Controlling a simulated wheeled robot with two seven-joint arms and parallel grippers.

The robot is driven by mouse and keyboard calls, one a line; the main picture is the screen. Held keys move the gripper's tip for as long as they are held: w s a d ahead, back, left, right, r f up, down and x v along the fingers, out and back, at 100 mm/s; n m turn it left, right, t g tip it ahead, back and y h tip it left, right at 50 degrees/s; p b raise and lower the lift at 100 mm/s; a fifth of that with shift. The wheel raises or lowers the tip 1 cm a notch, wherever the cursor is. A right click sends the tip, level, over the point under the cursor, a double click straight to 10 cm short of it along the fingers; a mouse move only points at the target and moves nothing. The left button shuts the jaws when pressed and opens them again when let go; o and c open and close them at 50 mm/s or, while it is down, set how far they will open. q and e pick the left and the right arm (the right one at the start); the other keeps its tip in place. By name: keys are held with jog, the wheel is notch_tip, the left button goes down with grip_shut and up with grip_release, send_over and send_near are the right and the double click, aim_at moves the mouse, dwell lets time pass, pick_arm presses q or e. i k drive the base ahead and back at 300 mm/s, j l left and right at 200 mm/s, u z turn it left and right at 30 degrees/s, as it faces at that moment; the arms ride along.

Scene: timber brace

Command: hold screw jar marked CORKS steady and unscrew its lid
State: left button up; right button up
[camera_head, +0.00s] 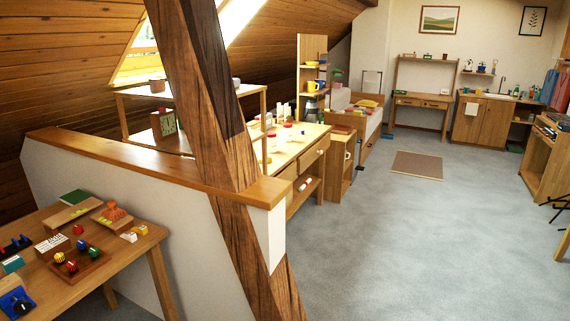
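Several small jars stand on a wooden counter (312,134) beyond the half wall. One with a red lid (287,131) is near the counter's middle, and another red-topped jar (271,141) is closer to the timber brace. They are too small and far off to read any label, so I cannot tell which is marked CORKS. Part of the counter is hidden behind the brace. Neither of my grippers is in view.
A slanted timber brace (212,120) and a half wall (140,178) stand between me and the counter. A table (135,245) with small objects is at the lower left. Open grey floor (400,240) lies to the right, with a brown mat (415,165) farther back.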

aim_at(272, 142)
jog(key=i+l+z, duration=0.6)
jog(key=z, duration=0.2)
jog(key=i+l+z, duration=0.1)
jog(key=i+z, duration=0.45)
jog(key=i, duration=1.3)
jog(key=i+l+u, duration=0.1)
jog(key=i+u, duration=0.25)
jog(key=i, duration=0.15)
jog(key=i+l+u, duration=0.2)
jog(key=i+u, duration=0.15)
jog(key=i+l+u, duration=0.35)
jog(key=i, duration=0.2)
jog(key=i+l+u, duration=0.25)
jog(key=u, duration=0.15)
jog(key=i+l+u, duration=0.2)
jog(key=l+u, duration=0.2)
jog(key=i+l+u, duration=0.15)
jog(key=l+u, duration=1)
jog(key=l, duration=0.35)
jog(key=l+u, duration=0.4)
jog(key=l, duration=0.3)
